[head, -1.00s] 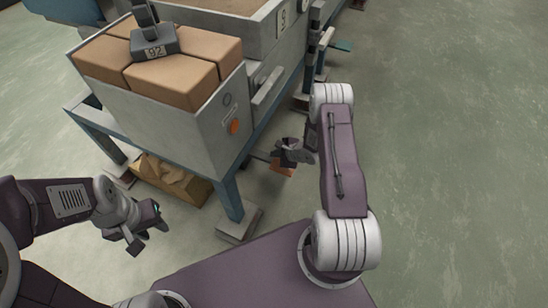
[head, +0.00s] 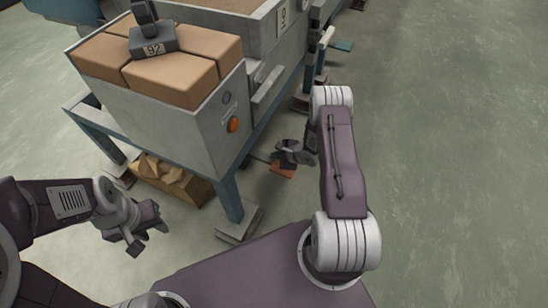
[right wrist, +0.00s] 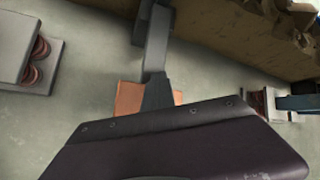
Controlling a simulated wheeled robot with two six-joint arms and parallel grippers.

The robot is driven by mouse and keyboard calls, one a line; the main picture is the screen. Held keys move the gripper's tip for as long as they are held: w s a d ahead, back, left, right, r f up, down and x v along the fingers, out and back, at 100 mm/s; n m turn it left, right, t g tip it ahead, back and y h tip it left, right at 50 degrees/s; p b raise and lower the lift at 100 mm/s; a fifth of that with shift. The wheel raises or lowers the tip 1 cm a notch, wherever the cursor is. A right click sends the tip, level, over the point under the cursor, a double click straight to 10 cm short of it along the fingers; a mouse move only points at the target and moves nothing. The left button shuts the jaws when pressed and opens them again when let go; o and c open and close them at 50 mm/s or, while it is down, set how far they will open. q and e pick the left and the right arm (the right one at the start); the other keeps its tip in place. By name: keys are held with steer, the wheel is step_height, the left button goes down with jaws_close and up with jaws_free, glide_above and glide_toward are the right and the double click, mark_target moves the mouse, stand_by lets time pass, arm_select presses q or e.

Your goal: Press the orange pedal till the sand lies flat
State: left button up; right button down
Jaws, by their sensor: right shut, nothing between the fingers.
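The orange pedal (head: 282,172) is low near the floor, beside the blue-legged stand. My right gripper (head: 284,156) is shut and empty, just above the pedal and covering part of it; I cannot tell whether it touches. In the right wrist view the orange pedal (right wrist: 130,97) shows behind the dark gripper parts. My left gripper (head: 146,237) hangs open and empty at lower left, away from the pedal.
A dark weight (head: 153,42) rests on the tan blocks. A stand foot (head: 239,223) is near my base. The floor at right is clear.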

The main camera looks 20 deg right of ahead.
mark_target(277, 161)
steer(key=shift+s+d+f+b, duration=0.1)
steer(key=shift+s+f+b, duration=0.1)
steer(key=shift+f+b, duration=1.25)
stand_by(1.5)
steer(key=shift+f+p, duration=0.35)
steer(key=shift+p, duration=0.1)
step_height(277, 161, up, 5)
steer(key=p, duration=0.5)
steer(key=shift+r, duration=0.1)
steer(key=shift+r+p, duration=0.3)
steer(key=shift+p, duration=0.1)
steer(key=shift+w, duration=0.1)
steer(key=shift+r, duration=0.15)
steer(key=r+p, duration=0.4)
steer(key=p, duration=0.1)
steer(key=shift+w+a+r, duration=0.15)
steer(key=shift+a+r, duration=0.05)
steer(key=shift+r, duration=0.15)
